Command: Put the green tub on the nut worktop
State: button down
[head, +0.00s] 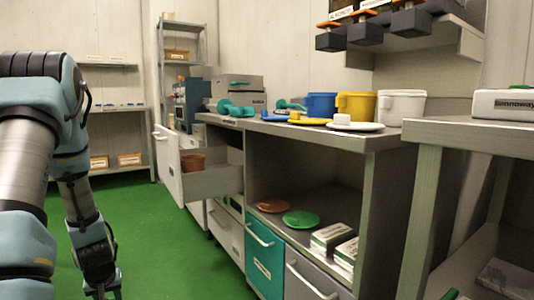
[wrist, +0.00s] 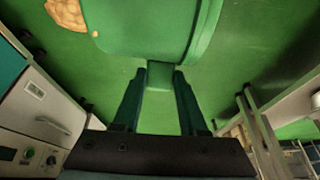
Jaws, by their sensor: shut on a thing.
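The green tub (wrist: 150,30) fills the top of the wrist view, its upper part cut off by the frame edge. A tan, nut-like patch (wrist: 68,13) shows at its left side. My gripper (wrist: 160,76) is shut on a small green block-like grip of the tub, with a finger on each side. The tub hangs above the green floor. In the head view my arm reaches down at the left, and the tub is out of view. A grey worktop (head: 375,143) runs along the right; I cannot tell whether it is the nut worktop.
Blue (head: 321,105), yellow (head: 356,105) and white (head: 400,106) tubs stand at the worktop's back. Plates with small blocks lie before them. An open drawer (head: 213,182) juts out below. A nearer table (head: 470,131) holds a white box (head: 503,104). The green floor (head: 150,240) is clear.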

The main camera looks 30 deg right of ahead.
notch_tip(320, 180, up, 30)
jog(key=y+p, duration=0.1)
jog(key=p, duration=2.8)
jog(key=shift+d, duration=0.15)
